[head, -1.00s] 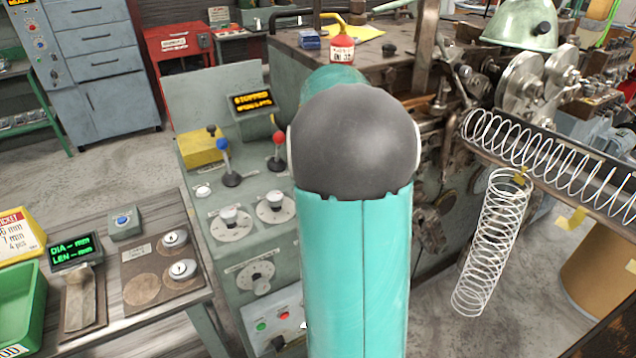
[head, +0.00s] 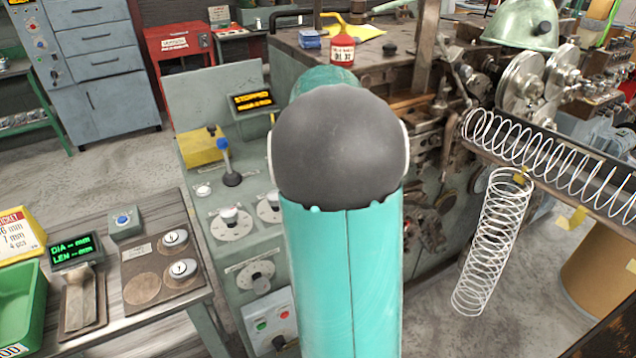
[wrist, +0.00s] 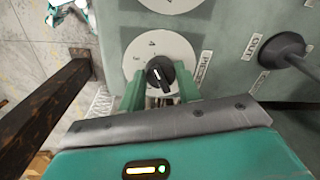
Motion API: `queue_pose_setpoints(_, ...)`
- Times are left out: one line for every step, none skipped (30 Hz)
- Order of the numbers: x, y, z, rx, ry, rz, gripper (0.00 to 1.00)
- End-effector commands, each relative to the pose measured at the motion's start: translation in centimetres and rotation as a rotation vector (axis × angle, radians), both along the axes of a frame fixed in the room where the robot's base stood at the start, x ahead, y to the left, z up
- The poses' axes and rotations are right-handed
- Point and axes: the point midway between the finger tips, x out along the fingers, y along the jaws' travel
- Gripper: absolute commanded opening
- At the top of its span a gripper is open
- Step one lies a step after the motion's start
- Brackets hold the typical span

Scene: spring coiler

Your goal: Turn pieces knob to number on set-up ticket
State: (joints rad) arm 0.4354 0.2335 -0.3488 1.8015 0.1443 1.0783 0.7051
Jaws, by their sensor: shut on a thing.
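In the wrist view, a black knob (wrist: 160,73) with a white pointer line sits on a round white dial (wrist: 152,48). A label beside it, turned sideways, appears to read PIECES (wrist: 203,67). My gripper (wrist: 160,86) has its two green fingers on either side of this knob, shut on it. The dial's numbers are too small to read. In the head view, my arm hides the gripper and the knob it holds. The yellow set-up ticket (head: 18,230) stands at the far left, partly cut off; its last line seems to read 4 pcs.
In the wrist view, a dark lever (wrist: 283,48) with an OUT label stands right of the dial, and another white dial (wrist: 172,3) lies above. In the head view, a blue-knobbed lever (head: 225,150) and a STOPPED display (head: 252,101) are on the console. Wire springs (head: 490,240) are at right.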

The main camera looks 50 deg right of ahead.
Motion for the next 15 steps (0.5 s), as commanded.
queue_pose_setpoints(0.09,0.06,0.09,-0.001,-0.002,-0.024,0.11)
queue_pose_setpoints(0.09,0.06,0.09,-0.001,-0.002,-0.04,0.11)
queue_pose_setpoints(0.08,0.05,0.09,-0.001,-0.002,-0.061,0.11)
queue_pose_setpoints(0.07,0.04,0.09,-0.001,-0.002,-0.074,0.11)
queue_pose_setpoints(0.06,0.03,0.08,-0.001,-0.002,-0.087,0.11)
queue_pose_setpoints(0.05,0.02,0.08,-0.001,-0.002,-0.101,0.11)
queue_pose_setpoints(0.05,0.02,0.08,-0.002,-0.002,-0.111,0.11)
queue_pose_setpoints(0.05,0.02,0.08,-0.001,-0.002,-0.12,0.11)
queue_pose_setpoints(0.06,0.02,0.08,-0.001,-0.002,-0.129,0.11)
queue_pose_setpoints(0.06,0.02,0.08,-0.001,-0.002,-0.134,0.11)
queue_pose_setpoints(0.06,0.03,0.08,-0.001,-0.002,-0.139,0.11)
queue_pose_setpoints(0.07,0.03,0.09,-0.001,-0.002,-0.145,0.11)
queue_pose_setpoints(0.07,0.03,0.08,-0.001,-0.002,-0.148,0.11)
queue_pose_setpoints(0.07,0.03,0.08,-0.001,-0.002,-0.15,0.11)
queue_pose_setpoints(0.07,0.03,0.08,-0.001,-0.002,-0.152,0.11)
